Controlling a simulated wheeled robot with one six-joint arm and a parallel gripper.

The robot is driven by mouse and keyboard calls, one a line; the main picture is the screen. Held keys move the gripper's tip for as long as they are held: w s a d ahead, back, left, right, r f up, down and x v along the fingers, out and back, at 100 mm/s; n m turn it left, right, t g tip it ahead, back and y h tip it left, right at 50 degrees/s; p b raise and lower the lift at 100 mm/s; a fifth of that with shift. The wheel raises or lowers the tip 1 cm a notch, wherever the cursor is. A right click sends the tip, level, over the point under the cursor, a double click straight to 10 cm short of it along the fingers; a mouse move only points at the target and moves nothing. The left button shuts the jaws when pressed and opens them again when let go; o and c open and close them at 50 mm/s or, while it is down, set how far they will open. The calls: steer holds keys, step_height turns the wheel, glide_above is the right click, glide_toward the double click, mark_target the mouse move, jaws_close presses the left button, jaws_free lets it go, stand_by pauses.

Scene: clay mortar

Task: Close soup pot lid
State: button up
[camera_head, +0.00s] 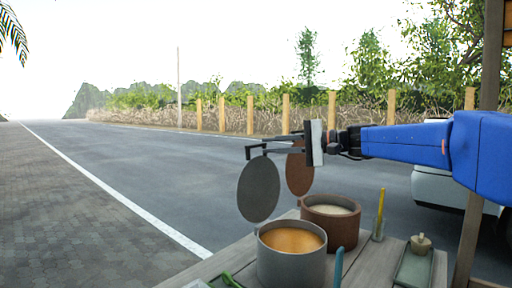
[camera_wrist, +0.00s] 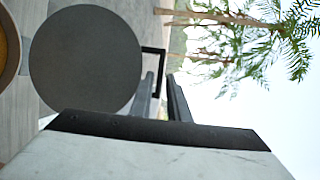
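A grey soup pot (camera_head: 291,272) with orange soup stands on the wooden counter, and its round grey lid (camera_head: 258,190) is raised nearly upright above its rim. The lid also fills the left of the wrist view (camera_wrist: 85,60), with a black bracket handle (camera_wrist: 153,49) on its edge. My gripper (camera_head: 255,148) is by the lid's upper edge, with its fingers pointing left. In the wrist view its fingers (camera_wrist: 160,92) are apart, and the end of the handle shows between them. I cannot tell whether they touch it.
A brown pot (camera_head: 343,233) with pale contents stands behind the grey pot, its brown lid (camera_head: 299,174) raised. A yellow stick in a holder (camera_head: 379,228) and a tray with a small jar (camera_head: 415,265) stand to the right. A wooden post (camera_head: 472,235) rises at right.

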mark_target(259, 146)
steer(key=shift+x, duration=2.65)
jaws_close()
